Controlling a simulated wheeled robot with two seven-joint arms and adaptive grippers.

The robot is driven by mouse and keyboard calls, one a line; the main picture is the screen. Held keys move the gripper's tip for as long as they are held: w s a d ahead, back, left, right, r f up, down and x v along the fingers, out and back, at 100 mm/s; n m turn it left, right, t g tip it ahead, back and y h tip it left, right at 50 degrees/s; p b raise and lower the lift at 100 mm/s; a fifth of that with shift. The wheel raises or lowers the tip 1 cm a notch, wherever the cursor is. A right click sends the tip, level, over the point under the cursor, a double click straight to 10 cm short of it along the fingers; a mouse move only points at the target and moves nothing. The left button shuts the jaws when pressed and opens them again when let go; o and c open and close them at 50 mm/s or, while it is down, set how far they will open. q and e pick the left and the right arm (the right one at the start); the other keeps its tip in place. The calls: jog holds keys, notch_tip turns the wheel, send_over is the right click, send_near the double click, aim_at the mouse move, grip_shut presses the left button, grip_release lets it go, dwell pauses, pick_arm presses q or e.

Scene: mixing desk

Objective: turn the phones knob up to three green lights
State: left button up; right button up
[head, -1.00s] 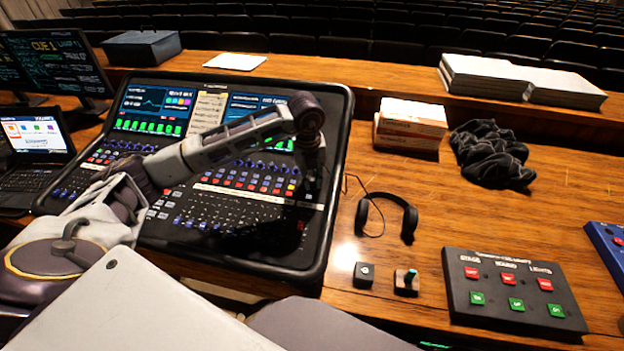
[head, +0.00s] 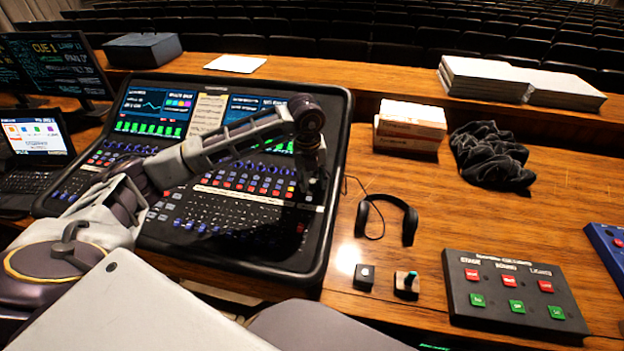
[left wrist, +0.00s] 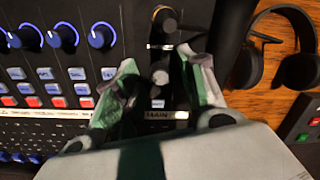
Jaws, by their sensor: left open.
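The mixing desk (head: 338,170) fills the left half of the head view. My left gripper (head: 308,170) points down over its right-hand strip, and the desk there is dark and hard to read. In the left wrist view the open fingers (left wrist: 160,66) stand on either side of a small grey knob (left wrist: 160,75), above a strip marked MAIN. I cannot tell whether they touch it. Another dark knob (left wrist: 165,20) is farther up the same strip. No phones label is readable, and I cannot make out green lights beside either knob. My right gripper is not in view.
Blue knobs (left wrist: 62,38) and coloured buttons lie left of the fingers. Headphones (head: 409,220) rest on the wood right of the desk, near a small black switch box (head: 364,277), a little joystick (head: 407,284) and a panel of red and green buttons (head: 490,310).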

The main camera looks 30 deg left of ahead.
pick_arm(q)
notch_tip(320, 180, up, 12)
jog(key=s, duration=0.1)
jog(key=shift+s, duration=0.15)
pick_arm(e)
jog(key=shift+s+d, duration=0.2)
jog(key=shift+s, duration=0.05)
pick_arm(q)
jog(key=shift+a, duration=0.1)
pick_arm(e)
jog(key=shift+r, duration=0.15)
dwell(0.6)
pick_arm(q)
notch_tip(320, 180, up, 10)
jog(key=p, duration=1)
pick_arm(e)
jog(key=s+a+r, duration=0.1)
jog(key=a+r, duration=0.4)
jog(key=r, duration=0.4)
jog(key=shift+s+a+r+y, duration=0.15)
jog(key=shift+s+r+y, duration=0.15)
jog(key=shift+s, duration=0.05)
